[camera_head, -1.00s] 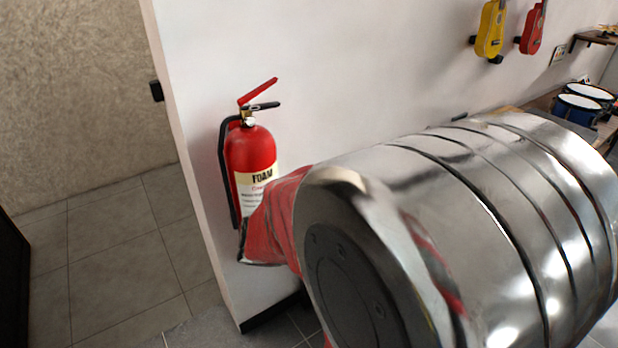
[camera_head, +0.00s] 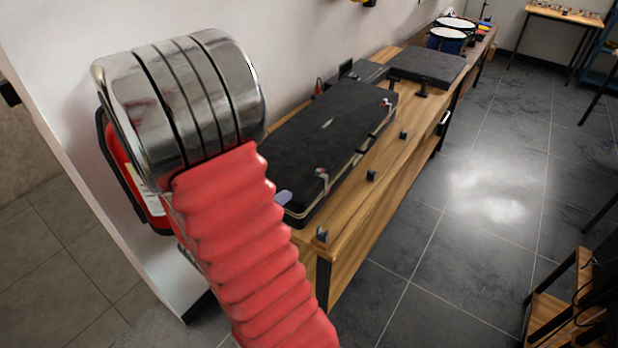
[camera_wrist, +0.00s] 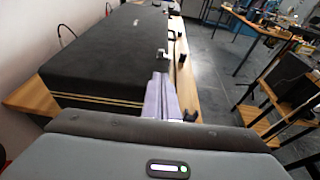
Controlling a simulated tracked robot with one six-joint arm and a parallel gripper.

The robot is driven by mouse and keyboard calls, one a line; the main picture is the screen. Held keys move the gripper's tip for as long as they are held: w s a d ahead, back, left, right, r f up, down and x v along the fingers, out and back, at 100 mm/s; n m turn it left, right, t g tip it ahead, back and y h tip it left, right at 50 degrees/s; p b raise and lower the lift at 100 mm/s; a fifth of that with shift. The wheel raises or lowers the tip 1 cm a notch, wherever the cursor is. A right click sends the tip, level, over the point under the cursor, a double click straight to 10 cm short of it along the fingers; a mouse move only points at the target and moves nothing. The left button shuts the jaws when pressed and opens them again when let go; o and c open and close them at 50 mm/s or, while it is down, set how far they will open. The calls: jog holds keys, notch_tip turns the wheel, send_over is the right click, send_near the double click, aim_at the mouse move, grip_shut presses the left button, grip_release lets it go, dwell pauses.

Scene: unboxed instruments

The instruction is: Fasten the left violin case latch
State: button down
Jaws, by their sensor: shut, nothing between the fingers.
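The black violin case (camera_head: 322,130) lies closed on a wooden bench, and it fills the left middle of the wrist view (camera_wrist: 100,45). Its nearer latch (camera_head: 322,174) sits on the long side facing the room, at the near end. A farther latch (camera_head: 386,102) is on the same side. Whether either latch is fastened is too small to tell. My gripper (camera_wrist: 160,82) is shut and empty, its pale violet fingers pointing along the case's side, just short of the nearer latch (camera_wrist: 162,58). Its tip (camera_head: 283,196) shows by the case's near end; contact cannot be told.
The wooden bench (camera_head: 350,225) has small black brackets (camera_head: 371,175) along its front edge. Another dark case (camera_head: 428,66) and blue drums (camera_head: 447,39) are farther back. A white wall is behind.

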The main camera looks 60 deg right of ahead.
send_near(316, 172)
jog(key=x, duration=0.4)
jog(key=shift+s+d+f, duration=0.15)
jog(key=shift+s+f, duration=0.05)
jog(key=shift+f, duration=0.1)
jog(key=shift+d, duration=0.85)
